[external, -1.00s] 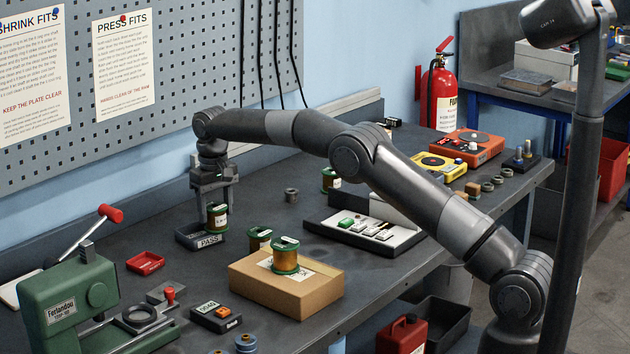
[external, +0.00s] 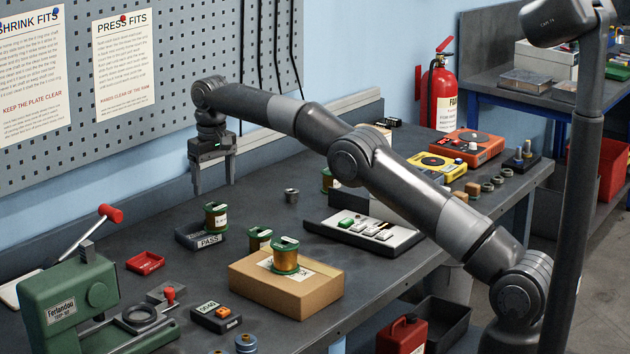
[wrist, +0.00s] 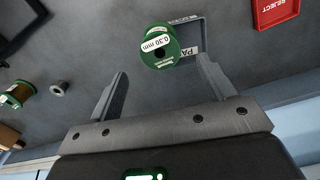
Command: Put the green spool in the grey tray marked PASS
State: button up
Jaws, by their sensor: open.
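More green-flanged spools stand on the cardboard box (external: 270,296), behind it (external: 258,240) and farther back (external: 328,180). A red tray (external: 145,263) lies left of the PASS tray, near the green press (external: 75,295). A small metal bush (external: 291,196) stands to the right.

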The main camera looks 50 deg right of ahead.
jog(key=shift+s+r, duration=0.1)
jog(key=shift+r, duration=0.9)
jog(key=s+d+r+t, duration=0.3)
jog(key=s+r, duration=1.5)
jog(key=s, duration=0.3)
jog(key=s+f+n+t, duration=0.1)
jog(key=s+f, duration=0.1)
jog(key=s, duration=1.7)
jog(key=s+f+t, duration=0.1)
jog(key=s+f, duration=0.9)
jog(key=s, duration=0.3)
jog(key=shift+s+n+t, duration=0.3)
jog(key=shift+n, duration=0.1)
